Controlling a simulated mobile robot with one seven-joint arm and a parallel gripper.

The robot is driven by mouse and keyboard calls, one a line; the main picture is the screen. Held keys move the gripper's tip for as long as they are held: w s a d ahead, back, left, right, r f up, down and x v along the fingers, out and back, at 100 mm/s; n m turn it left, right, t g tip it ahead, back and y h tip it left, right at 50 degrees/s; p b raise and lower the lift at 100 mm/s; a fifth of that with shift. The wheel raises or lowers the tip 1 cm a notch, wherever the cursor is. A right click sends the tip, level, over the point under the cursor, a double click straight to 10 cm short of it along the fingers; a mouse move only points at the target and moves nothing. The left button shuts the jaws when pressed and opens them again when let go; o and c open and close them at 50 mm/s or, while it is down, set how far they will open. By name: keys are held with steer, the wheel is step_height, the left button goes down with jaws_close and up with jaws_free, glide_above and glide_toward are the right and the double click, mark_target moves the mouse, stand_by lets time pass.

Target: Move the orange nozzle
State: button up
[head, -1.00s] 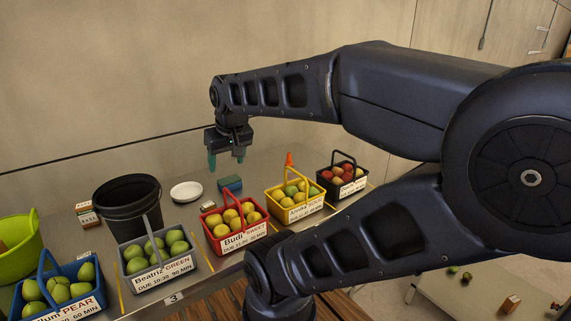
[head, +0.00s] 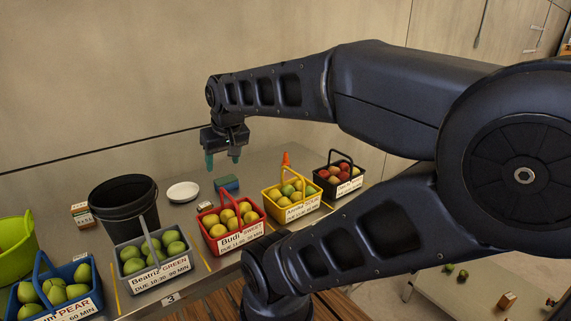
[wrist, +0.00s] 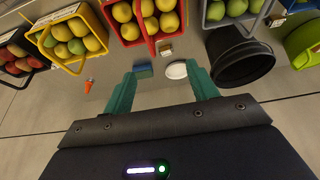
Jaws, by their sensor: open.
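The orange nozzle (head: 286,159) stands on the metal counter behind the yellow basket, partly hidden by it in the head view. In the wrist view the nozzle (wrist: 89,85) shows whole, left of my fingers. My gripper (head: 222,162) has teal fingers and hangs above the back of the counter, to the left of the nozzle and well apart from it. In the wrist view my gripper (wrist: 162,92) is open, with nothing held between its fingers.
A blue sponge-like block (head: 227,183) and a white dish (head: 183,192) lie below my gripper. A black bucket (head: 125,208) stands to the left. Fruit baskets line the front, among them the red (head: 232,222), yellow (head: 291,196) and black (head: 339,178) ones. The wall closes off the back.

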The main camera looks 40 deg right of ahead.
steer(key=shift+w+r, duration=0.1)
steer(key=shift+w, duration=0.05)
steer(key=c, duration=0.3)
steer(key=shift+m, duration=0.8)
steer(key=w, duration=0.1)
steer(key=w+d+r, duration=0.1)
steer(key=w, duration=0.1)
steer(key=w+d+r, duration=0.1)
steer(key=shift+w, duration=0.15)
jaws_close()
steer(key=w+d+r+m+g, duration=0.1)
steer(key=w+d+r+m, duration=0.15)
steer(key=w+d, duration=0.4)
steer(key=m+g, duration=0.4)
steer(key=m, duration=1)
glide_above(286, 160)
steer(key=w+d, duration=0.1)
steer(key=d, duration=0.7)
step_height(286, 160, down, 23)
step_height(286, 160, down, 9)
steer(key=shift+w+a+f, duration=0.1)
steer(key=shift+w+f, duration=0.05)
steer(key=a, duration=0.2)
steer(key=shift+a+f, duration=0.3)
steer(key=shift+f, duration=0.1)
steer(key=shift+a, duration=0.7)
